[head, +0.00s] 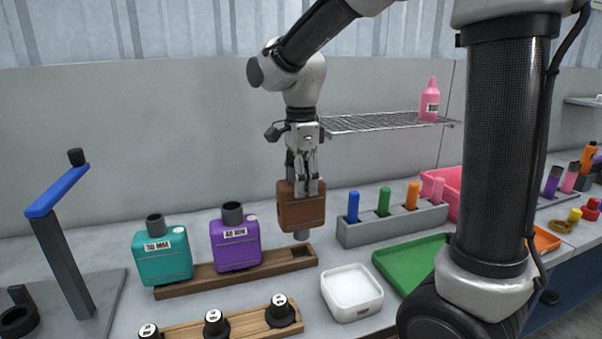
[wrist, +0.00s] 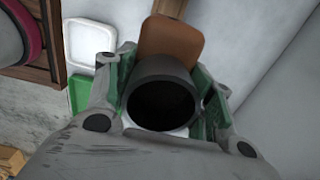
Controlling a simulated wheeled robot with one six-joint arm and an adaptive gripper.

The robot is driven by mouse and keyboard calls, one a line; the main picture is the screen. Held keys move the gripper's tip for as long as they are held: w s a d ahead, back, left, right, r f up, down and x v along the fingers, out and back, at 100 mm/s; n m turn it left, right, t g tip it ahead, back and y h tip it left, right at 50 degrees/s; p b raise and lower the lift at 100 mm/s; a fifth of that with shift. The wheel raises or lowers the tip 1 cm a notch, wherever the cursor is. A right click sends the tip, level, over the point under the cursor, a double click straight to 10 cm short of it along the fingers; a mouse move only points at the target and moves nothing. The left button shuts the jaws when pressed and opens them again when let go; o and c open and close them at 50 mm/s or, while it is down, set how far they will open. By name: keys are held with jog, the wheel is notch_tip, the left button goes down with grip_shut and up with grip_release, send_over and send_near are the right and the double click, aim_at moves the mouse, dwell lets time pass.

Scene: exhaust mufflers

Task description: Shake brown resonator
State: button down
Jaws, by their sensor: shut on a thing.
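The brown resonator (head: 302,211) hangs in the air just above the right end of the wooden rack (head: 200,286). A grey pipe end points down from its underside. My gripper (head: 305,188) is above it with its fingers shut on its upper part. In the wrist view, the fingers of my gripper (wrist: 165,88) stand on either side of a dark round pipe opening, with the brown body of the resonator (wrist: 170,45) beyond it. The resonator looks close to upright in the head view.
A teal resonator (head: 163,257) and a purple resonator (head: 236,247) stand in the rack to the left. A white tray (head: 352,311), a green tray (head: 385,270) and a grey holder (head: 390,228) with coloured pegs are to the right. A wire shelf (head: 380,123) is behind.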

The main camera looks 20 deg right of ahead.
jog(key=r, duration=0.2)
jog(key=shift+w+r, duration=0.2)
jog(key=shift+r, duration=0.15)
jog(key=shift+s+f, duration=0.35)
jog(key=shift+f, duration=0.5)
jog(key=shift+w+r, duration=0.25)
jog(key=shift+r, duration=0.6)
jog(key=f, duration=0.2)
jog(key=shift+s+f, duration=0.3)
jog(key=shift+f, duration=0.05)
jog(key=shift+w+f, duration=0.1)
jog(key=shift+w, duration=0.25)
jog(key=shift+s, duration=0.1)
